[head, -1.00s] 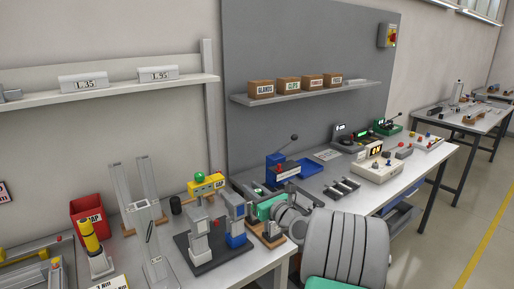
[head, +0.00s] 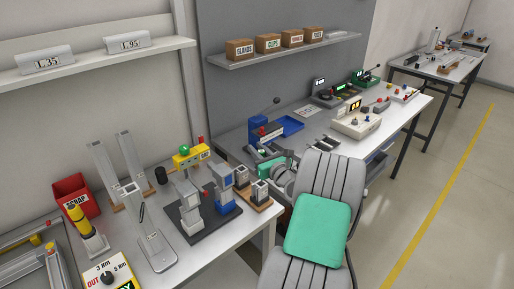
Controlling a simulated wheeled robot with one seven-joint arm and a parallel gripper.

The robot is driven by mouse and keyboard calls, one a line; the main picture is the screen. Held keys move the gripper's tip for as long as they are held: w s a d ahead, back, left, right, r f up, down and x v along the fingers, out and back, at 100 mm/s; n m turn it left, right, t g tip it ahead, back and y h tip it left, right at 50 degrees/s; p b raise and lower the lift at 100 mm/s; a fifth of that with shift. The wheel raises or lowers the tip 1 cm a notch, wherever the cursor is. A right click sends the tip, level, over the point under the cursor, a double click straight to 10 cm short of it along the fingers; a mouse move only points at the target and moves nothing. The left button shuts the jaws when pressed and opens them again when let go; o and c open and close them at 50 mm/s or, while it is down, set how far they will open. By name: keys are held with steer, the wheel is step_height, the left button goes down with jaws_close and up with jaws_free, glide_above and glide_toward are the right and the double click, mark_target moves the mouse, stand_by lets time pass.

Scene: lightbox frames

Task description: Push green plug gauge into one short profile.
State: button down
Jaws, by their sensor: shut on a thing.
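Short grey profiles (head: 261,192) stand upright on a wooden board at the front edge of the near bench. My arm reaches over the bench edge from the lower right and hides part of this area. My gripper (head: 265,170), small and partly covered by my own wrist, is close behind and to the right of the profiles. It is shut on what seems to be the green plug gauge, whose outline I cannot separate from the green part there. I cannot tell whether the gauge touches a profile.
A dark fixture plate with grey and blue posts (head: 224,181) stands left of the profiles. Tall profiles (head: 103,172), a red scrap bin (head: 75,192) and a yellow-topped tool (head: 80,222) stand farther left. A blue press (head: 259,131) is behind. Floor at right is clear.

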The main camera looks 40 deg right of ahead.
step_height(320, 180, down, 4)
steer(key=shift+f+b, duration=0.1)
steer(key=shift+b, duration=1)
steer(key=shift+p, duration=0.65)
stand_by(0.4)
steer(key=shift+f+b, duration=0.6)
steer(key=shift+f, duration=0.1)
steer(key=shift+r, duration=0.15)
steer(key=shift+r+p, duration=0.15)
steer(key=shift+p, duration=0.35)
stand_by(0.4)
steer(key=shift+p, duration=0.45)
stand_by(0.9)
steer(key=shift+f, duration=0.3)
